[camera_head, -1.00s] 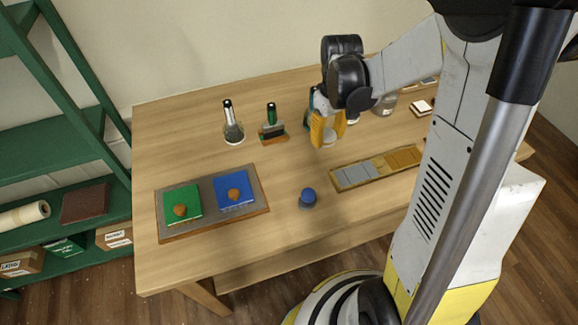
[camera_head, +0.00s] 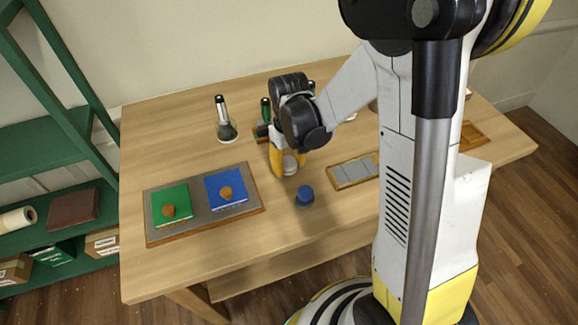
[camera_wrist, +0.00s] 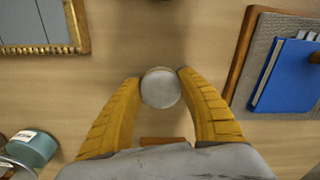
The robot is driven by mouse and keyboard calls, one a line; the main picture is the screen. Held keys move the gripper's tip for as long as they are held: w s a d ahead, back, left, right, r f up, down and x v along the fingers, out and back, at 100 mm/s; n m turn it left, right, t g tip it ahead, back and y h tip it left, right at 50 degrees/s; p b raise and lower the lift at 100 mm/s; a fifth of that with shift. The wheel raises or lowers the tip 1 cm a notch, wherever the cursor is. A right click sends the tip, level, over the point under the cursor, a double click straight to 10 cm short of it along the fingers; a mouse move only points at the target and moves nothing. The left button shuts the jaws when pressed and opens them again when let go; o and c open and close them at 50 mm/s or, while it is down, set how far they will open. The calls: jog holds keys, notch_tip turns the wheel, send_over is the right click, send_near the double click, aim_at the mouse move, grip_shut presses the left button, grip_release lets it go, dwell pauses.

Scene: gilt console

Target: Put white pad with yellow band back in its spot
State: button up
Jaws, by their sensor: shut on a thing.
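My gripper (camera_head: 289,168) is shut on a small whitish round thing, held between its two yellow fingers above the middle of the table. In the wrist view its pale round top (camera_wrist: 160,88) shows between the fingertips. No yellow band shows on it, so I cannot tell whether it is the white pad. Left of my gripper lies a grey board with a wooden rim (camera_head: 153,235). A green pad (camera_head: 170,203) and a blue pad (camera_head: 227,189), each with an orange-brown knob, are on it. The blue pad (camera_wrist: 285,75) is also at the right in the wrist view.
A blue-topped knob (camera_head: 305,196) stands in front of my gripper. A gilt-framed strip of grey tiles (camera_head: 352,171) lies to the right. A clear bottle with a black top (camera_head: 227,120) and a green-handled tool (camera_head: 265,112) stand behind.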

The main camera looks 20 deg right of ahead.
aim_at(289, 164)
jog(key=shift+f, duration=0.1)
jog(key=o, duration=1.2)
notch_tip(289, 164, up, 13)
jog(key=p, duration=0.5)
jog(key=shift+s+r+m+t+b, duration=0.1)
jog(key=shift+s+r+m+t, duration=0.35)
jog(key=shift+s+r+t, duration=1.1)
jog(key=shift+s+r+m+t+b, duration=0.1)
jog(key=shift+s+r+m+t, duration=0.55)
jog(key=shift+s+r, duration=1.6)
jog(key=shift+s+r+m+t+b, duration=0.1)
jog(key=shift+s+r+m+t, duration=0.1)
jog(key=shift+s+r+t, duration=1.7)
